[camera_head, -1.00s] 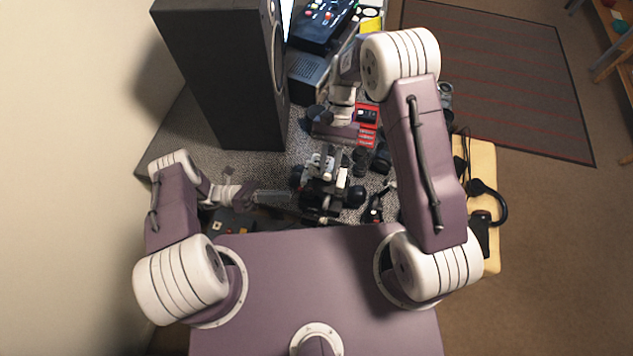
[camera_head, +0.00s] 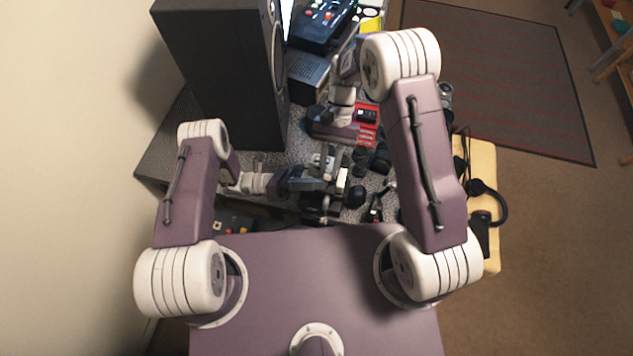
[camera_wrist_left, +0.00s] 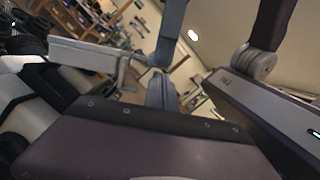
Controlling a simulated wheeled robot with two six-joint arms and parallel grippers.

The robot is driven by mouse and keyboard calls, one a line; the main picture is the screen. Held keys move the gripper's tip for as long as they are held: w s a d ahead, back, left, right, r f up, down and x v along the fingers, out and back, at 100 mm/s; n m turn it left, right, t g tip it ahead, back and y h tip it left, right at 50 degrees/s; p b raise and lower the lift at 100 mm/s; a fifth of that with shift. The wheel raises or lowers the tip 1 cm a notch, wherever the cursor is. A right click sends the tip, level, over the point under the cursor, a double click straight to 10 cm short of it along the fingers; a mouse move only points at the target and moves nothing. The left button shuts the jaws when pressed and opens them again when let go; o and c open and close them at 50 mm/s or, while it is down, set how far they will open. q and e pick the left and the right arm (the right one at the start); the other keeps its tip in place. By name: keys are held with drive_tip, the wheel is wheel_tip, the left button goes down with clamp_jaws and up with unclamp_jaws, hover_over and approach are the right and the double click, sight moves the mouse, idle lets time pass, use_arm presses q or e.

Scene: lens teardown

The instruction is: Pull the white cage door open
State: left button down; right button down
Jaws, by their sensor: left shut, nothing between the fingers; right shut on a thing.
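A black and white rig (camera_head: 325,205) with dark round parts stands on the grey table in the head view, partly covered by my grippers. A small white piece (camera_head: 343,178) stands up on it; I cannot tell if it is the cage door. My left gripper (camera_head: 318,184) is shut and empty, reaching over the rig from the left. My right gripper (camera_head: 331,150) is shut on part of the rig from behind; its fingertips are hard to make out. In the left wrist view, a pale bar (camera_wrist_left: 85,55) juts out beside the black and white rig (camera_wrist_left: 22,105).
A tall black speaker (camera_head: 225,70) stands at the back left. Red packs (camera_head: 366,135) and dark lens-like cylinders (camera_head: 381,160) lie right of the rig. Headphones (camera_head: 492,195) rest on a yellow surface at right.

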sight(332, 163)
use_arm(q)
drive_tip(key=shift+w+r+n, duration=0.4)
drive_tip(key=shift+w+r, duration=0.1)
drive_tip(key=shift+r, duration=0.25)
use_arm(e)
drive_tip(key=shift+a, duration=0.1)
use_arm(q)
drive_tip(key=shift+w+d, duration=0.1)
use_arm(e)
drive_tip(key=c, duration=1.3)
unclamp_jaws()
drive_tip(key=shift+s+f, duration=0.1)
drive_tip(key=shift+s, duration=0.05)
use_arm(q)
drive_tip(key=shift+f, duration=0.1)
drive_tip(key=shift+s, duration=0.2)
use_arm(e)
drive_tip(key=v, duration=0.8)
drive_tip(key=shift+w, duration=0.35)
